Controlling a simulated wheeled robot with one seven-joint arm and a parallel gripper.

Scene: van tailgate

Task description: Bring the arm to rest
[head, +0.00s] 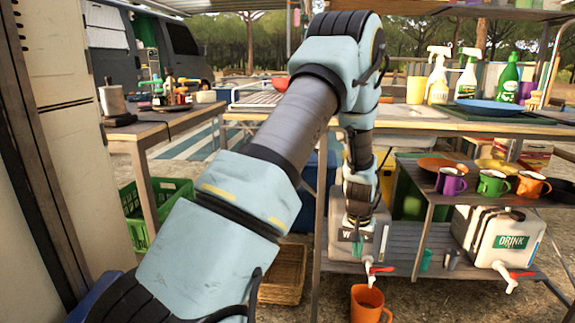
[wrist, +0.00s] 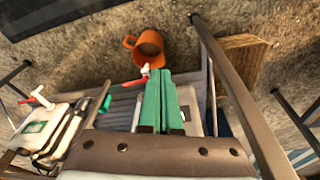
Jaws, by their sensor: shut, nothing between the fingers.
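My arm reaches across the middle of the head view and bends down, with my gripper (head: 357,250) pointing downward in front of a grey water container (head: 374,243). In the wrist view the two green fingers of my gripper (wrist: 164,76) lie together, shut and empty. An orange mug (head: 370,305) is below the container's red-handled tap; in the wrist view this mug (wrist: 149,46) shows beyond the fingertips, apart from them. My forearm hides part of the table behind.
A metal-framed table (head: 420,122) holds spray bottles and a blue plate (head: 489,107). A lower shelf (head: 455,193) carries several mugs, beside a DRINK container (head: 500,238). A wicker basket (head: 283,273) and a green crate (head: 158,205) stand to the left.

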